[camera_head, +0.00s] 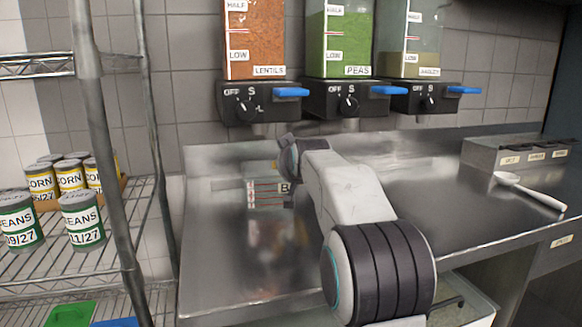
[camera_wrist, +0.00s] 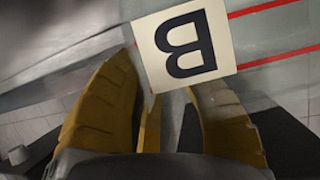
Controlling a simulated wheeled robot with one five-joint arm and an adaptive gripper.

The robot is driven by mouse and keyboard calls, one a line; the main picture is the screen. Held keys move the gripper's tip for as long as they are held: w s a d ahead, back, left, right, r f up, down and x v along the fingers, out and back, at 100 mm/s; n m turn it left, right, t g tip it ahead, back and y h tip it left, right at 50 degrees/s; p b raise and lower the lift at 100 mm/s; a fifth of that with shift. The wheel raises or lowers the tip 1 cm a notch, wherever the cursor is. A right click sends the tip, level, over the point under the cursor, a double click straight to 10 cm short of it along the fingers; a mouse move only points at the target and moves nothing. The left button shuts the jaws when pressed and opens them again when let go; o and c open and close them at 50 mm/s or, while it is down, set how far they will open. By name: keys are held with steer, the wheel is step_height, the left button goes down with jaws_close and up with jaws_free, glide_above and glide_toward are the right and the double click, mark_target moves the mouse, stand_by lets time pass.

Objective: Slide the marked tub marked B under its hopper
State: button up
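The tub marked B (camera_head: 262,193) is a see-through container with red level lines and a white B label. In the head view it stands on the steel counter in front of and below the lentils hopper (camera_head: 254,100), its right side hidden by my arm. In the wrist view its label (camera_wrist: 185,45) appears upside down and close ahead. My gripper (camera_wrist: 164,76) has two yellow fingers spread apart, with the tub's face just beyond their tips. Contact cannot be told. The fingers are mostly hidden in the head view.
The peas hopper (camera_head: 345,98) and a third hopper (camera_head: 428,96) hang to the right, all with blue levers. A white spoon (camera_head: 530,190) and a grey labelled box (camera_head: 515,151) are on the counter's right. A wire rack with cans (camera_head: 82,220) stands left.

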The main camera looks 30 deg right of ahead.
jaws_close()
steer(key=shift+w, duration=0.1)
stand_by(0.7)
steer(key=shift+w+d+r+p, duration=0.1)
steer(key=shift+w+d+p, duration=0.05)
steer(key=shift+w+p, duration=0.4)
steer(key=shift+w+d+p, duration=0.15)
steer(key=shift+w+p, duration=0.3)
steer(key=shift+p, duration=0.05)
steer(key=shift+w+d, duration=0.1)
steer(key=shift+w, duration=0.2)
steer(key=shift+o, duration=0.3)
jaws_free()
